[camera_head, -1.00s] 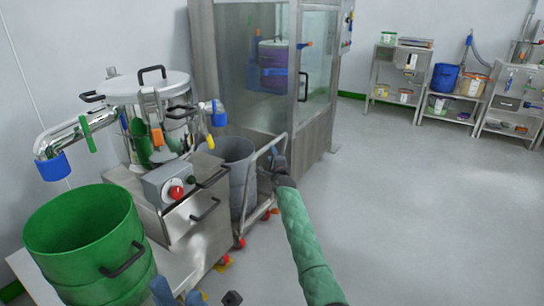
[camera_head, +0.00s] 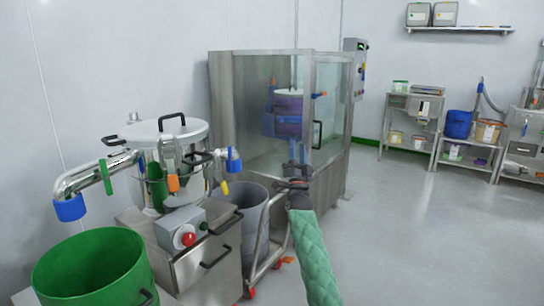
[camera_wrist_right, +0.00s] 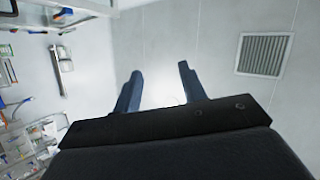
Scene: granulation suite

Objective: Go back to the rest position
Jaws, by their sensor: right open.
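My right gripper (camera_head: 299,152) is raised in front of the glass-walled cabinet in the head view, its blue fingers pointing up. Its arm, in a green quilted sleeve, comes up from the bottom edge. In the right wrist view the two fingers (camera_wrist_right: 160,88) stand well apart with nothing between them. My left gripper is not in view.
A steel machine with a lidded vessel (camera_head: 178,132) stands at left, a green drum (camera_head: 92,272) in front of it. A grey bin (camera_head: 247,200) on a cart is beside it. The glass cabinet (camera_head: 270,100) is behind. Shelves (camera_head: 411,112) stand far right; the right-hand floor (camera_head: 420,240) is clear.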

